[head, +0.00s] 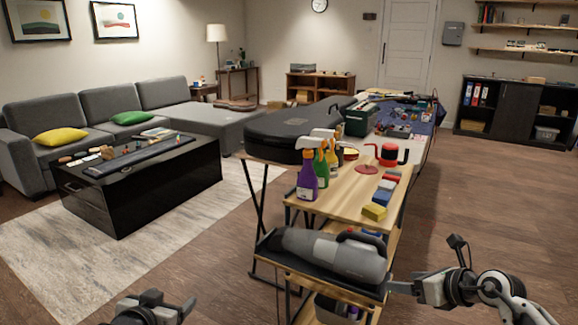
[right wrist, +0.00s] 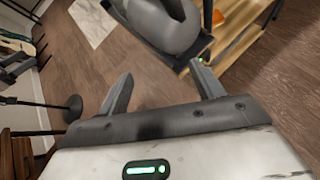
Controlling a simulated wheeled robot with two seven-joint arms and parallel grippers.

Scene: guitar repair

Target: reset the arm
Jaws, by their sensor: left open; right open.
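My left gripper (head: 166,302) is at the bottom left of the head view, over the floor beside the rug, open and empty. My right gripper (head: 400,287) is at the lower right, next to the right end of a grey handheld vacuum (head: 325,255) on the cart's tray. In the right wrist view its two fingers (right wrist: 162,92) are spread apart with nothing between them, and the vacuum (right wrist: 165,25) lies beyond them. I cannot tell from the head view whether the right fingers touch the tray.
A wooden cart (head: 340,190) carries purple, green and yellow spray bottles, a red-and-black container (head: 389,155) and a yellow sponge (head: 374,212). A black guitar case (head: 290,132) lies behind. A black coffee table (head: 140,185) and grey sofa (head: 110,105) stand left. The floor at right is clear.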

